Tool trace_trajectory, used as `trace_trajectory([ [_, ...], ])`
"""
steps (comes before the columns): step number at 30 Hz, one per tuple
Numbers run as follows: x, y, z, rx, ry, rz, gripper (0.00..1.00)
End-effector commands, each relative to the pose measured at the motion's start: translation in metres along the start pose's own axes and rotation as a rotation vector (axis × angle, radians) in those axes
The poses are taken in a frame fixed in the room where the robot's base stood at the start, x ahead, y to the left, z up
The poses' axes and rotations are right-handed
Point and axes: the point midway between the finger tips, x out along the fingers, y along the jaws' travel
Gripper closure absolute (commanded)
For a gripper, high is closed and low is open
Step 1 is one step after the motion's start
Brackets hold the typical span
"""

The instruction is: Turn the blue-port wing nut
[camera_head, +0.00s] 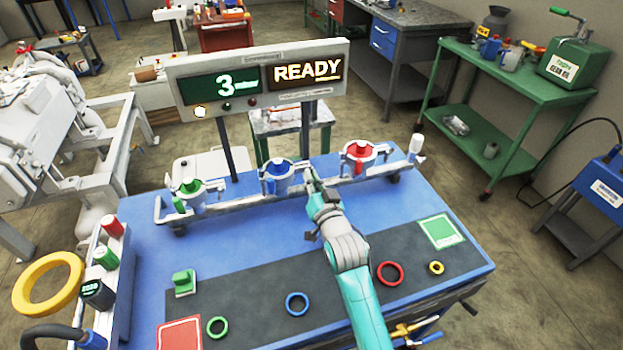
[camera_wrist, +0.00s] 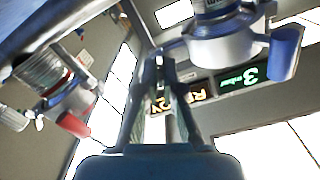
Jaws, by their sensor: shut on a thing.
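The blue port (camera_head: 277,172) is a blue-topped cylinder in a grey clamp, in the middle of the rail. In the wrist view the blue port (camera_wrist: 222,45) is at the top right, with a blue handle (camera_wrist: 285,53) beside it. My gripper (camera_head: 311,178) is just right of this port, at the side of its clamp. In the wrist view my gripper's fingers (camera_wrist: 160,65) come together beside the grey clamp ring. They are shut on a small part there, the blue-port wing nut, which the fingertips mostly hide.
The green port (camera_head: 188,188) is to the left and the red port (camera_head: 359,151) to the right on the same rail. A display board (camera_head: 262,80) above reads "3" and "READY". Coloured rings, including a blue ring (camera_head: 297,303), lie on the dark mat in front.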

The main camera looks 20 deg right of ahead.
Motion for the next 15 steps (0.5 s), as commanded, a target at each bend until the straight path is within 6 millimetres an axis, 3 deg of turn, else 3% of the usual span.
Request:
trace_trajectory([
  [15,-0.0001,0.0005,0.0004,0.134,-0.001,0.001,1.00],
])
